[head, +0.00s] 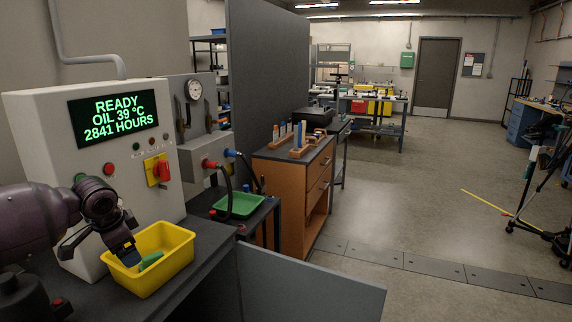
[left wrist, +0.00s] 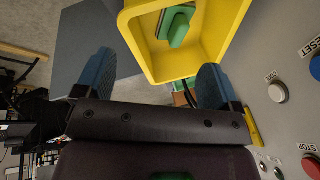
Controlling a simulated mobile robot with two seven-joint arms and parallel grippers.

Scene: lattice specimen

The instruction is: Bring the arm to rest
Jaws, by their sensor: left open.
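My left arm comes in from the left of the head view. My left gripper (head: 108,246) is at the near left side of a yellow bin (head: 165,285), close to its rim. In the left wrist view the two blue fingertips (left wrist: 155,82) stand wide apart with nothing between them. The yellow bin shows beyond the fingers there (left wrist: 148,50). A green piece (head: 150,260) lies inside the bin; it also shows in the left wrist view (left wrist: 178,28). My right gripper is not in view.
A pale control cabinet (head: 60,125) with a lit display stands right behind the arm. The bin sits on a dark bench (head: 205,262). A green tray (head: 238,206) and an orange-brown cabinet (head: 290,185) are farther back. Open floor (head: 400,200) lies to the right, with a tripod at the far right.

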